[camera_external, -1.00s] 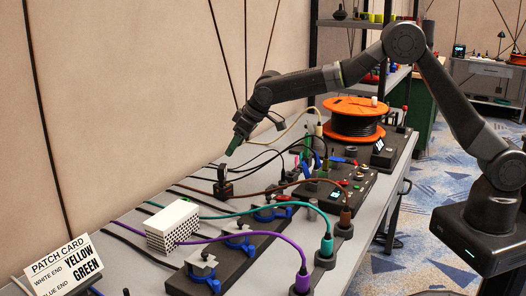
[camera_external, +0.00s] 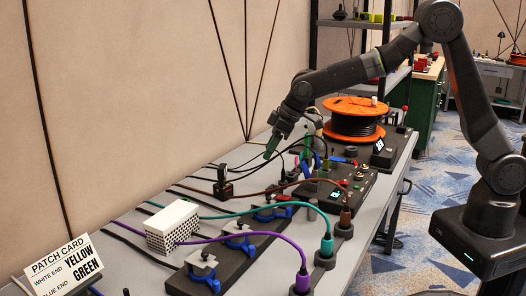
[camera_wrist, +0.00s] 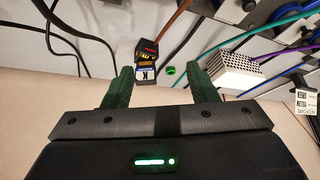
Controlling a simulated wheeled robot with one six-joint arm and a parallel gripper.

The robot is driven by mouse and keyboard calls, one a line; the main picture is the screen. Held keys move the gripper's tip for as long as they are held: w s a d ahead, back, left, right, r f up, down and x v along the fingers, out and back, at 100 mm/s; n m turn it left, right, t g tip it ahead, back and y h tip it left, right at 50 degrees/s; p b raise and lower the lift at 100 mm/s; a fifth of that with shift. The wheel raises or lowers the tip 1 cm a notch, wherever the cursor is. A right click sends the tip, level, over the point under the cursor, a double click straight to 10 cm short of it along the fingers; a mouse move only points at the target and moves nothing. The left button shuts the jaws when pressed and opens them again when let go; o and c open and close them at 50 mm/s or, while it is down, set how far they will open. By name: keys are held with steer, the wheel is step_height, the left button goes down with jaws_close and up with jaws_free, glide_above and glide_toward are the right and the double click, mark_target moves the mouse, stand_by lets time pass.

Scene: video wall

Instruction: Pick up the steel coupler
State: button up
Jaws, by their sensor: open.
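My gripper (camera_external: 268,154) has green fingers and hangs above the far part of the bench, pointing down and left. In the wrist view the two fingers (camera_wrist: 161,72) stand wide apart with nothing held between them. I cannot tell surely which thing is the steel coupler. Silver metal pieces sit in blue-handled holders on a dark strip, one near the front (camera_external: 202,258) and one behind it (camera_external: 238,228); both are well in front of my gripper and apart from it.
A black block with an orange label (camera_wrist: 148,47) is on the bench beyond the fingers. A white perforated box (camera_external: 172,228), a patch card (camera_external: 65,265) and purple (camera_external: 270,236), teal (camera_external: 290,212) and brown cables crowd the bench. An orange cable spool (camera_external: 355,107) stands behind.

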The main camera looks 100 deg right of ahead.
steer(key=n+y+b, duration=0.1)
steer(key=n, duration=0.1)
glide_toward(315, 200)
steer(key=x, duration=0.9)
steer(key=shift+w+f, duration=0.2)
steer(key=shift+f, duration=0.05)
steer(key=shift+w+d+f, duration=0.1)
steer(key=shift+w+f, duration=0.15)
steer(key=shift+f, duration=0.35)
steer(key=c, duration=1.1)
